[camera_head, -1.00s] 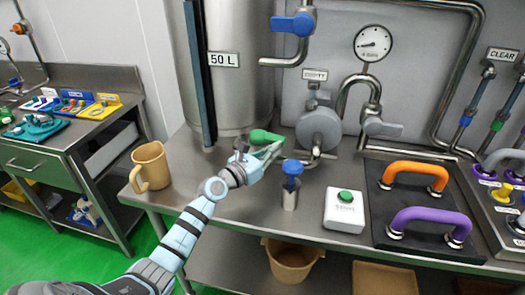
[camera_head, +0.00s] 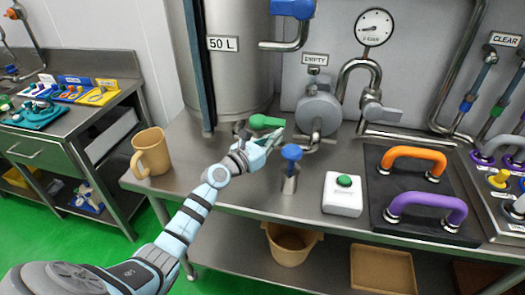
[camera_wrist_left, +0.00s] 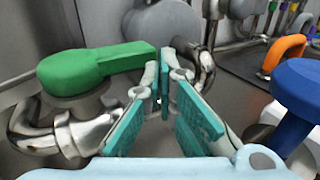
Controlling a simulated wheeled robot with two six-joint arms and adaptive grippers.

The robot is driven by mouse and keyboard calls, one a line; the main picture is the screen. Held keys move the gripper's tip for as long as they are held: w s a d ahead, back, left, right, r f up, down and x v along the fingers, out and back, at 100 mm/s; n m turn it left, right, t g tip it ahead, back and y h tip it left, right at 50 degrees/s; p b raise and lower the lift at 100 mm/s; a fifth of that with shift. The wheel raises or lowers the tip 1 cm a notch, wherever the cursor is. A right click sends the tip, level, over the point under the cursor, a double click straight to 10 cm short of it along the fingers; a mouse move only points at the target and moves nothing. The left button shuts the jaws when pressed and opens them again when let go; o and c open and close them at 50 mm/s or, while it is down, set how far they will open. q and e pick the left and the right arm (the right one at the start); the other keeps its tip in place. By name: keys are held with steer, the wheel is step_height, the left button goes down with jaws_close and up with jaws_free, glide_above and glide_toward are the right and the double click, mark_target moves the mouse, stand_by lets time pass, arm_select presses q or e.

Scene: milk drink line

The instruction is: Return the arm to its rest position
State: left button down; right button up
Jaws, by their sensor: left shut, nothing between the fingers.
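My left gripper (camera_head: 272,142) is over the steel table, just in front of the green valve handle (camera_head: 262,122) below the tank. In the left wrist view, its teal-padded fingers (camera_wrist_left: 165,78) meet at the tips with nothing between them. The green handle (camera_wrist_left: 85,68) lies just left of the fingers there, its end close to the left finger; I cannot tell if they touch. A blue knob (camera_head: 291,152) on a steel post stands right of the gripper; it also shows at the right of the wrist view (camera_wrist_left: 300,95). My right gripper is not in view.
A tan mug (camera_head: 151,153) stands at the table's left end. A white box with a green button (camera_head: 343,193) and orange (camera_head: 414,153) and purple (camera_head: 428,207) handles are to the right. A steel tank (camera_head: 238,60) rises behind. The front left tabletop is clear.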

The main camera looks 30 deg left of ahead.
arm_select(q)
steer(key=s+d+p, duration=0.3)
steer(key=s+p, duration=0.2)
steer(key=s, duration=0.7)
steer(key=s+a+r+n+t+y, duration=0.35)
steer(key=a+r+n+y, duration=0.2)
steer(key=n, duration=0.75)
steer(key=s+a+f+n+g+y, duration=0.45)
steer(key=s+n+y, duration=0.2)
steer(key=n, duration=0.55)
steer(key=s+d+f+n+g+h, duration=0.3)
steer(key=s+f+n+g, duration=0.6)
steer(key=s+f+n, duration=0.15)
steer(key=s+d+f+n+g+h, duration=0.2)
steer(key=s+d+f+g+h, duration=0.25)
steer(key=s+d, duration=0.4)
step_height(320, 180, down, 20)
steer(key=s+a, duration=0.2)
steer(key=s, duration=0.1)
steer(key=s+f+g, duration=0.2)
steer(key=s+f, duration=1)
steer(key=s, duration=0.1)
steer(key=shift+s+a+f+n, duration=0.3)
steer(key=shift+f+n, duration=0.1)
steer(key=shift+n, duration=0.05)
